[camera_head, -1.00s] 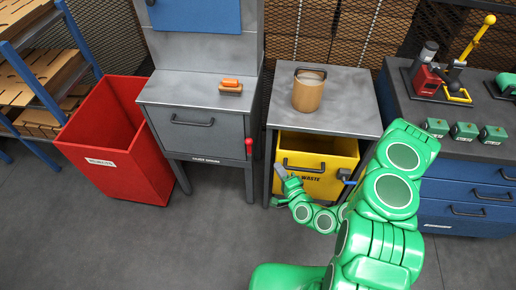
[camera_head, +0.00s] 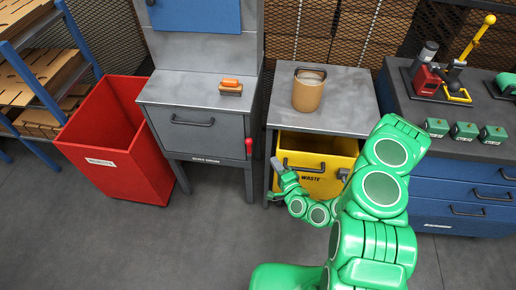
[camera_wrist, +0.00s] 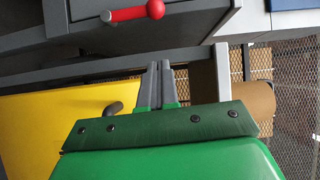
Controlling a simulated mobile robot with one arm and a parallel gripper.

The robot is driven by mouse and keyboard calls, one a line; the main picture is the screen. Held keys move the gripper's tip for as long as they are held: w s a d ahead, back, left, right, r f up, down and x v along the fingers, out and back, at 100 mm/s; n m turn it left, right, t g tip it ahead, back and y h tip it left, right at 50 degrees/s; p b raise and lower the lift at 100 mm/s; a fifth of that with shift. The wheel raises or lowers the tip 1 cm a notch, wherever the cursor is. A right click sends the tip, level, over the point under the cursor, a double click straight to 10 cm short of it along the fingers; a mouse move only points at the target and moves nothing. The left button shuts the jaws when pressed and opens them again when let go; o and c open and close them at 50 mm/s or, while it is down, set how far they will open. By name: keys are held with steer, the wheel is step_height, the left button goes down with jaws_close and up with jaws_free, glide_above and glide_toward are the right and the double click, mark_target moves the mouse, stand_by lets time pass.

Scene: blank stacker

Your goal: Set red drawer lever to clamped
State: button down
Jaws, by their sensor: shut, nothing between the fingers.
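The red drawer lever (camera_head: 249,147) is on the right front of the grey drawer cabinet (camera_head: 160,148), beside the drawer's bar handle (camera_head: 192,122). It looks roughly upright in the head view. In the wrist view the red lever (camera_wrist: 128,14) lies sideways near the top, with its round end (camera_wrist: 155,9) at the right. My gripper (camera_head: 274,161) is just right of and a little below the lever, apart from it. In the wrist view my gripper (camera_wrist: 159,66) has its grey fingers together and empty, pointing up below the lever's round end.
The yellow waste bin (camera_head: 334,150) sits under the grey table (camera_head: 350,108), close to my gripper, and a brown cup (camera_head: 309,92) stands on top. A red bin (camera_head: 118,140) is left of the cabinet. An orange-handled item (camera_head: 231,86) lies on the cabinet top. Floor in front is clear.

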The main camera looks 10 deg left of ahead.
mark_target(249, 147)
steer(key=w+a, duration=0.6)
steer(key=a, duration=0.1)
steer(key=shift+w+a+f, duration=0.15)
steer(key=shift+w+a, duration=0.15)
steer(key=shift+a, duration=0.1)
stand_by(0.6)
steer(key=shift+a, duration=0.1)
stand_by(0.6)
